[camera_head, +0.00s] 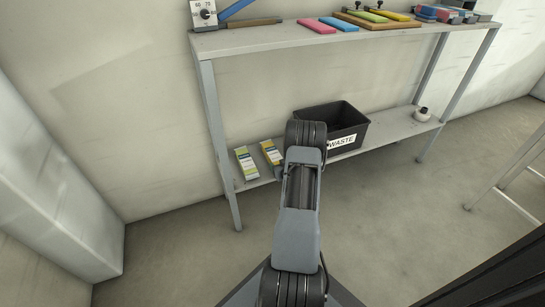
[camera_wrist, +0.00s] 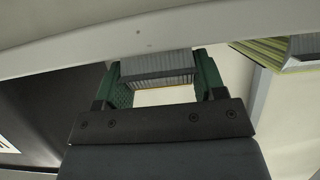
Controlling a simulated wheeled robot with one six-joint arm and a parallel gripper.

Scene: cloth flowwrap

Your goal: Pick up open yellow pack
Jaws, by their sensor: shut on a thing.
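The open yellow pack (camera_head: 271,153) is on the lower shelf in the head view, partly behind my arm. In the wrist view its grey, ribbed side (camera_wrist: 157,67) with a thin yellow edge is between the two green fingers. My gripper (camera_wrist: 157,78) is shut on it. My gripper is hidden behind my arm in the head view. Whether the pack touches the shelf cannot be told.
A green and white pack (camera_head: 247,163) lies left of the yellow one; it also shows in the wrist view (camera_wrist: 268,52). A black waste bin (camera_head: 347,118) stands to the right. The upper shelf (camera_head: 262,38) overhangs, holding coloured cloths and boards.

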